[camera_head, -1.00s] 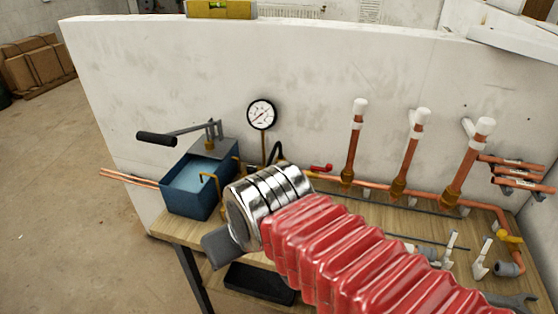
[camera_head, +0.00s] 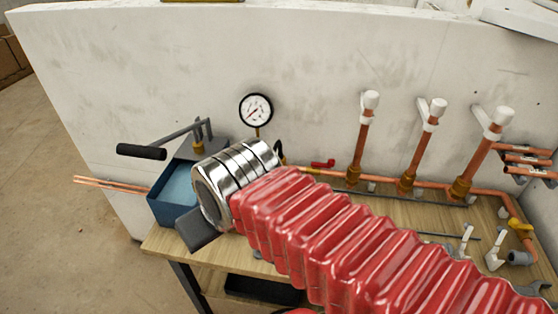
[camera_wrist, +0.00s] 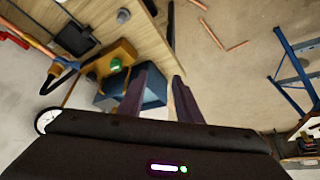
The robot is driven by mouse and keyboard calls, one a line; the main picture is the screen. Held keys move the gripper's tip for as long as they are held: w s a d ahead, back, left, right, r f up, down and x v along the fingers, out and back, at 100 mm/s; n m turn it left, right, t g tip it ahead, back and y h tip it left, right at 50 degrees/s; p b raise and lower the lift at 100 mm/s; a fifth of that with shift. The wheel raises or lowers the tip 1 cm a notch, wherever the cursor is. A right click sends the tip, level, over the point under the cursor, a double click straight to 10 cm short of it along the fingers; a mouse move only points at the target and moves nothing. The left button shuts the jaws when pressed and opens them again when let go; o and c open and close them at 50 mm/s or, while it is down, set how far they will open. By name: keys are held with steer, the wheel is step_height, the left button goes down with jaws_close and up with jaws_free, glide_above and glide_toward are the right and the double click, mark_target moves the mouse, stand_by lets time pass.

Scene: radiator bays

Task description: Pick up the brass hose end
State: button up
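In the wrist view, a small brass-coloured piece (camera_wrist: 54,70) shows at a dark curved hose (camera_wrist: 66,68), left of my gripper; it looks like the brass hose end, but it is too small to be sure. My gripper (camera_wrist: 163,74) has its two dark fingers apart, with nothing seen held between them. The fingers overlap the view of the blue pump tank (camera_wrist: 115,102). In the head view, my red-sleeved arm and silver wrist hide the bench behind them. A bit of the dark hose (camera_head: 280,152) shows beyond the wrist.
The blue tank (camera_head: 172,212) with its black-handled lever (camera_head: 142,152) stands at the bench's left end. A round gauge (camera_head: 256,109) stands beside it before the white wall (camera_head: 300,60). Copper pipes (camera_head: 413,150) fill the right. A yellow block (camera_wrist: 118,58) shows in the wrist view.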

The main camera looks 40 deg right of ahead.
steer(key=shift+o, duration=0.2)
steer(key=shift+o, duration=0.8)
steer(key=shift+w, duration=0.1)
steer(key=o, duration=0.3)
steer(key=shift+w+d+r+m, duration=0.3)
steer(key=shift+w+r+m, duration=0.1)
steer(key=shift+m, duration=0.2)
steer(key=r+m+g, duration=0.1)
steer(key=m+g, duration=0.3)
steer(key=m, duration=2.5)
glide_above(281, 157)
steer(key=s, duration=0.1)
steer(key=shift+s+d+r+m+y, duration=0.2)
steer(key=shift+d+m+y, duration=0.1)
steer(key=shift+d, duration=0.15)
steer(key=shift+f, duration=0.15)
steer(key=shift+w+a+f, duration=0.1)
steer(key=shift+w+f, duration=0.05)
steer(key=shift+f, duration=1.25)
steer(key=shift+w+a+f, duration=0.1)
steer(key=shift+w+f, duration=0.05)
steer(key=shift+f, duration=1.25)
steer(key=shift+w+a+f, duration=0.1)
steer(key=shift+w+f, duration=0.05)
steer(key=shift+f, duration=1.25)
